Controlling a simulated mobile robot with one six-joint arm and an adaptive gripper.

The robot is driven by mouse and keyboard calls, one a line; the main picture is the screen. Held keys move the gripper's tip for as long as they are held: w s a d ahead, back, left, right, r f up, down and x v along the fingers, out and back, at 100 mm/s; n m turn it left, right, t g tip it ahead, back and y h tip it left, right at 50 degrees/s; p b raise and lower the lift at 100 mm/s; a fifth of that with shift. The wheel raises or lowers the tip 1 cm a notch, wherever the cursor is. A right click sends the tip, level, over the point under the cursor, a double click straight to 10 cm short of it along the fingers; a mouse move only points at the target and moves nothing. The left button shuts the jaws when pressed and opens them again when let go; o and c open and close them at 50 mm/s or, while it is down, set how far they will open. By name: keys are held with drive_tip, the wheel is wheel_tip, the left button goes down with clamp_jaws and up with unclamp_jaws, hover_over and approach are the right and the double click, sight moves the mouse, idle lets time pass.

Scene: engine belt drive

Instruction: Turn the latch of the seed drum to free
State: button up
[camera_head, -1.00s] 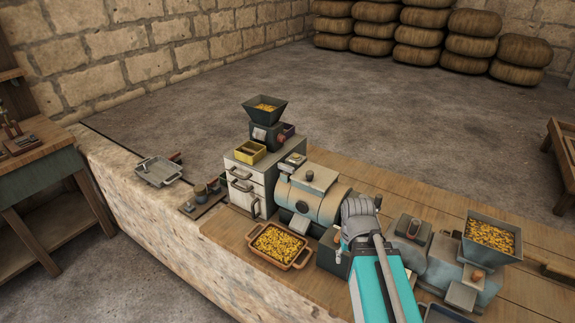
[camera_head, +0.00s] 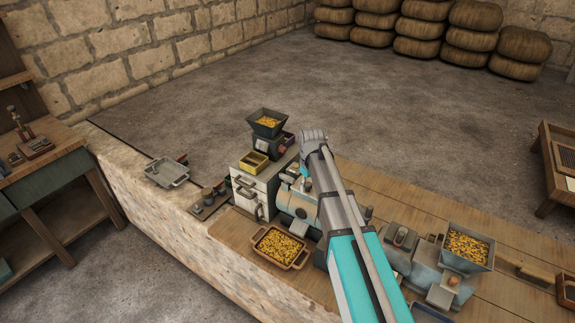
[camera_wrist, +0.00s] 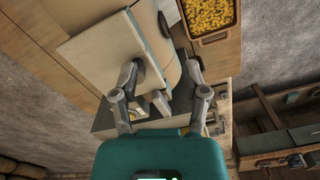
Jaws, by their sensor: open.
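The seed drum, seemingly the blue-grey cylinder (camera_head: 297,203) in the middle of the bench, is partly hidden behind my arm in the head view. In the wrist view a curved tan body (camera_wrist: 170,60) with a pale square plate (camera_wrist: 95,55) fills the upper left. My gripper (camera_wrist: 162,72) is open, with its fingers spread over that body and the plate's edge. A small grey block (camera_wrist: 158,103) shows between the fingers; I cannot tell if it is the latch or if a finger touches it.
A tray of yellow seeds (camera_head: 278,246) stands in front of the drum. A drawer cabinet (camera_head: 253,187) and a dark hopper (camera_head: 267,122) are to its left. Another machine with a seed hopper (camera_head: 467,246) is at the right.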

sight(287, 176)
drive_tip(key=w+a+r+n+p, duration=0.4)
drive_tip(key=w+a+r+p, duration=0.2)
drive_tip(key=w, duration=0.4)
wheel_tip(287, 176, up, 2)
drive_tip(key=shift+w+a+r+p, duration=0.1)
drive_tip(key=shift+w+a+p, duration=0.3)
drive_tip(key=shift+a, duration=0.5)
wheel_tip(287, 176, down, 14)
drive_tip(key=b, duration=1.4)
drive_tip(key=shift+r, duration=0.1)
clamp_jaws()
